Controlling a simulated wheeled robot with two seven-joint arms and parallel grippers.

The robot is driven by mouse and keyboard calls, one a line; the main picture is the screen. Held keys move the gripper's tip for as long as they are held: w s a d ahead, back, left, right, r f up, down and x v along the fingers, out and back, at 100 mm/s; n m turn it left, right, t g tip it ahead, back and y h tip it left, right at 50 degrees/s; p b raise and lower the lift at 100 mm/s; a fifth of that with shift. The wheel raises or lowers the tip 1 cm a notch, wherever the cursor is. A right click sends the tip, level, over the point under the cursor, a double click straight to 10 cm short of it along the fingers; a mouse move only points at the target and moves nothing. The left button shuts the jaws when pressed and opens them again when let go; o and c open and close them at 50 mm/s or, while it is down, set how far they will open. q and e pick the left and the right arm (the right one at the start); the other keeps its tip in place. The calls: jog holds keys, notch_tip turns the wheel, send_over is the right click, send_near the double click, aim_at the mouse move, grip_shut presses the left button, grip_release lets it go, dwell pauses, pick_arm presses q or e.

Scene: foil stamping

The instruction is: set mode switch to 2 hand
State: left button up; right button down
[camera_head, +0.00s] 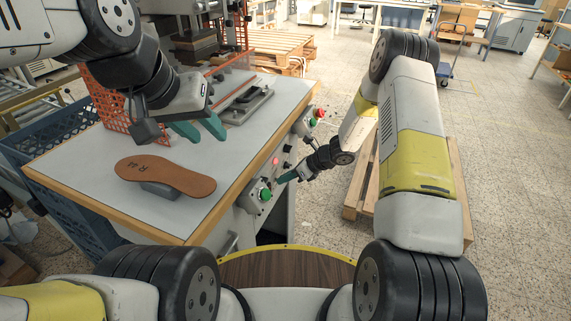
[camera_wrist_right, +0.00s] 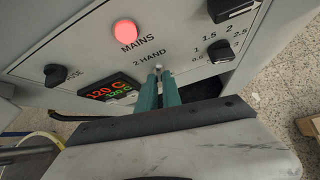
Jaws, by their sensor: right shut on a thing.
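The control panel (camera_wrist_right: 95,45) fills the upper part of the right wrist view. The mode switch (camera_wrist_right: 158,67), a small metal lever just below the printed words "2 HAND", sits at my right fingertips. My right gripper (camera_wrist_right: 159,78) is shut on its tip; the fingers hide most of it, so its exact tilt is unclear. In the head view the right gripper (camera_head: 284,178) is at the panel on the table's front side. My left gripper (camera_head: 203,131) is open and empty above the table, its teal fingers apart.
A lit red MAINS lamp (camera_wrist_right: 124,33), black knobs (camera_wrist_right: 232,8) and a red-green temperature display (camera_wrist_right: 109,88) surround the lever. A green button (camera_head: 265,194) is on the panel's near end. A brown sole (camera_head: 165,176) lies on the white table (camera_head: 95,218). A pallet (camera_head: 361,190) stands on the right.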

jog(key=shift+w+r+h, duration=0.1)
jog(key=shift+r+h, duration=0.05)
jog(key=shift+h, duration=0.15)
jog(key=c, duration=1.5)
grip_release()
jog(key=v, duration=0.7)
jog(key=shift+d+r, duration=0.25)
